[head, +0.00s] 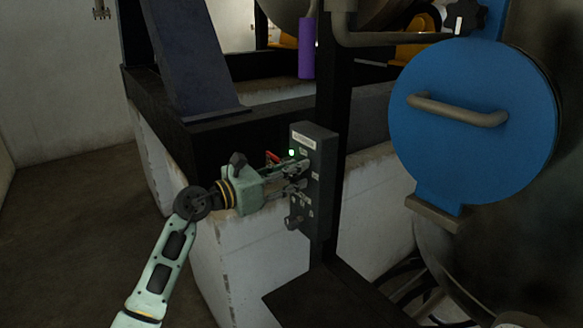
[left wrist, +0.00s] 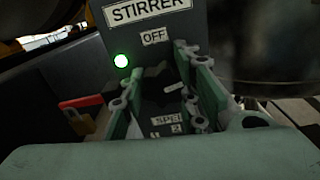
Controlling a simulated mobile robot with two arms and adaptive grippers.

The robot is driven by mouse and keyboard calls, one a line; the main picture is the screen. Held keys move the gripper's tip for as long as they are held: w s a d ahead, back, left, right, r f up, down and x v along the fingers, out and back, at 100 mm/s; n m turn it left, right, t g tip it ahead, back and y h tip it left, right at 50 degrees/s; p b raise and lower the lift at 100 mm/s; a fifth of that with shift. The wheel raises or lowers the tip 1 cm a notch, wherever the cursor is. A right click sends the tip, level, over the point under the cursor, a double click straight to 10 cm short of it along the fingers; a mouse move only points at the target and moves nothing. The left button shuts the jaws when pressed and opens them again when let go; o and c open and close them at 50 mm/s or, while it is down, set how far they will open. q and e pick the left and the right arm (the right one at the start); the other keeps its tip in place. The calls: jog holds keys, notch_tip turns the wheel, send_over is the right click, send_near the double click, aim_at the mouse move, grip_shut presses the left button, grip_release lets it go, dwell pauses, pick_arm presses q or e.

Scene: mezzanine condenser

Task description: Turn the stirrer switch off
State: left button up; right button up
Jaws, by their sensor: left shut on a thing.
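The dark stirrer control box (head: 322,150) is mounted on a black post. In the left wrist view its plate reads STIRRER (left wrist: 150,10), with an OFF label (left wrist: 154,37) below and a lit green lamp (left wrist: 121,61) at the left. The black stirrer switch (left wrist: 156,82) is between my left gripper's fingers, with a pale mark lying nearly sideways, off the OFF label. My left gripper (head: 304,174) is at the box face, shut on the switch. The fingers hide parts of the panel. My right gripper is not in view.
A lower knob (head: 293,221) and a partly hidden speed label (left wrist: 166,120) are below the switch. A red padlock-like part (left wrist: 80,112) sits left of the fingers. A blue round hatch (head: 470,120) with a handle is at the right. Open floor (head: 70,230) is at the left.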

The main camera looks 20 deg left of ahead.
pick_arm(q)
jog(key=n+p, duration=1)
jog(key=n, duration=0.1)
jog(key=shift+f+p, duration=0.1)
jog(key=shift+p, duration=0.25)
jog(key=n+p, duration=0.3)
jog(key=shift+s+f+n, duration=0.1)
jog(key=shift+f+n, duration=0.15)
jog(key=shift+n, duration=0.05)
jog(key=shift+d+f+n+p, duration=0.2)
jog(key=shift+n+p, duration=0.4)
jog(key=shift+n, duration=0.2)
jog(key=shift+s+f, duration=0.1)
jog(key=shift+f, duration=0.05)
jog(key=o, duration=1.1)
jog(key=shift+c, duration=0.2)
jog(key=shift+a, duration=0.1)
jog(key=shift+r, duration=0.25)
jog(key=v, duration=1.2)
